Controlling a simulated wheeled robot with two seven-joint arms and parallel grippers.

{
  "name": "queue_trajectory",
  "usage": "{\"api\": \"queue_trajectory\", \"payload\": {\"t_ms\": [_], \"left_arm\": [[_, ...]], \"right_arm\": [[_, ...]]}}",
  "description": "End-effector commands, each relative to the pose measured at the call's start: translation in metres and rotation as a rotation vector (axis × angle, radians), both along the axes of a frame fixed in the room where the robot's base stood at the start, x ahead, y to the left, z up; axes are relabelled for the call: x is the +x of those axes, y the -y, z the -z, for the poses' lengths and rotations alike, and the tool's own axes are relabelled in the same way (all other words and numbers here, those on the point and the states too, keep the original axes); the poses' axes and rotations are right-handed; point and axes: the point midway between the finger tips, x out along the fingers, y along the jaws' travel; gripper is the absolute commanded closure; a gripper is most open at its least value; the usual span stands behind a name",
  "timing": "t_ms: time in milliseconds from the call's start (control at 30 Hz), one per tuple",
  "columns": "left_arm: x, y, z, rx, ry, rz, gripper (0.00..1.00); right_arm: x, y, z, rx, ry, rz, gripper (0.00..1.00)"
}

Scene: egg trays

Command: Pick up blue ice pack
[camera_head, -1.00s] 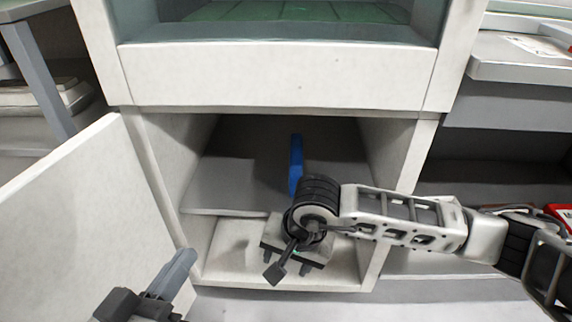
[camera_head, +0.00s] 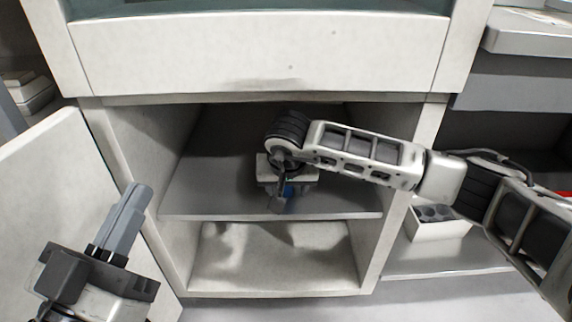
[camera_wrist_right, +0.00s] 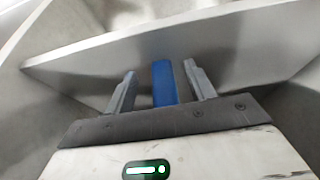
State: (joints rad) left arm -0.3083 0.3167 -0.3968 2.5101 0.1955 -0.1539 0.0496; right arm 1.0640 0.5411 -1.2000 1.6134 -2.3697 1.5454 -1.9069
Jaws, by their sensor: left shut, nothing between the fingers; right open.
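The blue ice pack (camera_head: 289,189) is on the middle shelf of the open cabinet. In the head view my right wrist and gripper hide most of it. In the right wrist view the ice pack (camera_wrist_right: 164,84) shows as a narrow upright blue slab between the two fingers. My right gripper (camera_head: 284,199) is inside the cabinet above the shelf, open, with one finger on each side of the pack; gaps show on both sides. My left gripper (camera_head: 130,205) is shut and empty, outside the cabinet at the lower left, by the open door.
The grey shelf (camera_head: 215,197) has a front edge below my right gripper. The cabinet door (camera_head: 60,180) stands open on the left. Cabinet side walls bound the opening. A white tray with round holes (camera_head: 440,226) stands on a lower shelf at right.

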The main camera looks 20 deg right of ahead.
Motion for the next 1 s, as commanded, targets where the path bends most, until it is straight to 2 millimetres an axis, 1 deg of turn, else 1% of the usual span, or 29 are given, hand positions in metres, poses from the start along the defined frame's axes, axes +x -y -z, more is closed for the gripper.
{"api": "queue_trajectory", "payload": {"t_ms": [33,67,133,200,300,467,567,600,667,700,1000], "left_arm": [[-0.001,0.0,-0.002,0.012,0.05,-0.003,1.0],[-0.001,0.0,-0.005,0.018,0.077,-0.005,1.0],[-0.003,0.0,-0.013,0.035,0.154,-0.011,1.0],[-0.005,0.0,-0.019,0.047,0.205,-0.016,1.0],[-0.007,0.001,-0.023,0.051,0.23,-0.018,1.0],[-0.007,0.001,-0.024,0.051,0.229,-0.018,1.0],[-0.007,0.001,-0.024,0.05,0.228,-0.018,1.0],[-0.007,0.0,-0.024,0.05,0.228,-0.018,1.0],[-0.007,0.0,-0.024,0.05,0.228,-0.018,1.0],[-0.007,0.0,-0.024,0.05,0.227,-0.017,1.0],[-0.006,0.0,-0.025,0.048,0.223,-0.016,1.0]], "right_arm": [[0.009,0.002,0.003,0.002,0.002,0.003,0.45],[0.013,0.003,0.003,0.002,0.002,0.003,0.45],[0.015,0.004,0.01,0.002,-0.001,-0.001,0.45],[0.016,0.004,0.012,0.002,0.0,-0.001,0.45],[0.017,0.005,0.012,0.002,0.001,-0.001,0.45],[0.017,0.005,0.011,0.001,0.0,0.0,0.45],[0.017,0.005,0.011,0.001,0.0,0.0,0.71],[0.017,0.005,0.011,0.001,0.0,0.0,0.82],[0.017,0.005,0.011,0.001,0.0,0.0,0.98],[0.017,0.005,0.011,0.001,0.0,0.0,1.0],[0.017,0.005,0.008,0.002,0.004,0.0,1.0]]}}
